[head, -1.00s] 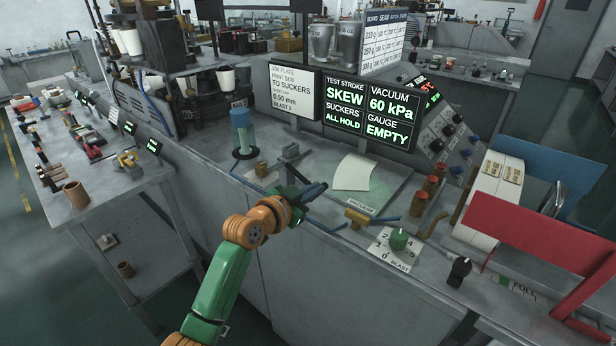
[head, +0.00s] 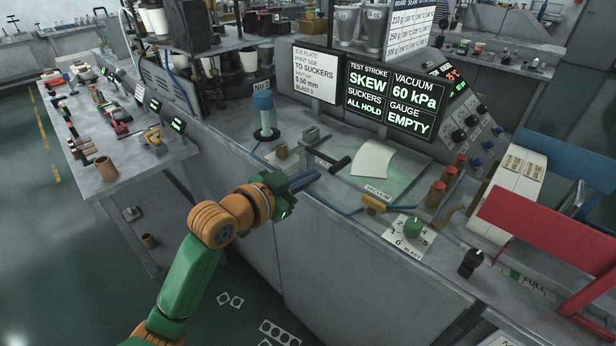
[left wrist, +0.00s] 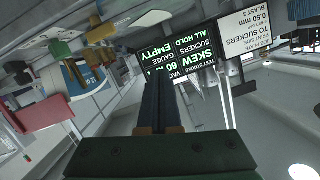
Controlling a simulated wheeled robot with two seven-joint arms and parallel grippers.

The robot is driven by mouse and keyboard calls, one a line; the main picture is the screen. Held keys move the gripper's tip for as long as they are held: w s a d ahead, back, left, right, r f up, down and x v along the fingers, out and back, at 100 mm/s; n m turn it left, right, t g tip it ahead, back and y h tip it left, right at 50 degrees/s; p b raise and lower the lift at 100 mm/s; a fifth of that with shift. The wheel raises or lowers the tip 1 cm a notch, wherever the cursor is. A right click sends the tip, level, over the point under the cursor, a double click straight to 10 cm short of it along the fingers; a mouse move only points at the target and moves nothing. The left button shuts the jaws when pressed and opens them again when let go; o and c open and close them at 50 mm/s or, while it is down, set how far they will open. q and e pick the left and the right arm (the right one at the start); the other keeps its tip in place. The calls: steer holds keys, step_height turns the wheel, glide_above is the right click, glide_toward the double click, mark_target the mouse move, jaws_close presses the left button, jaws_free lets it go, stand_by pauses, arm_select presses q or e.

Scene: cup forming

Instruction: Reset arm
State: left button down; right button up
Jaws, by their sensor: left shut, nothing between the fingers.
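My left arm comes in from the lower left of the head view. My left gripper (head: 305,181) is shut and empty, in front of the machine bench's near edge. In the left wrist view its fingers (left wrist: 160,105) lie together with nothing between them. A black-handled lever (head: 340,164) on the bench stands just beyond the fingertips, apart from them as far as I can tell. A pale sheet (head: 373,159) lies on the plate to the right of the lever. My right gripper is not in view.
A blue-topped cylinder (head: 264,112) stands on the bench behind the gripper. A dial (head: 413,228) and a yellow valve (head: 374,203) sit near the front edge. Display screens (head: 390,100) stand behind. A side table (head: 120,165) with tools is at left; floor between is open.

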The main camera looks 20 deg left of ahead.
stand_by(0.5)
arm_select(q)
steer(key=s+a+f+n+g+y, duration=0.2)
steer(key=s+f+g, duration=0.1)
steer(key=f, duration=1.3)
steer(key=s+a+f+n+g+y, duration=0.2)
steer(key=s+f+n+g, duration=0.1)
steer(key=f, duration=1.2)
steer(key=s+d+f+g, duration=0.1)
steer(key=s+f+g, duration=0.2)
steer(key=s+f, duration=1)
steer(key=s+d+f+g, duration=0.1)
steer(key=s+f+g, duration=0.1)
steer(key=s, duration=0.8)
steer(key=s+d+f+m+g, duration=0.1)
steer(key=s+f, duration=0.4)
steer(key=s, duration=0.5)
steer(key=shift+s+d+f+g, duration=0.35)
steer(key=shift+d+g, duration=0.2)
steer(key=shift+g, duration=0.25)
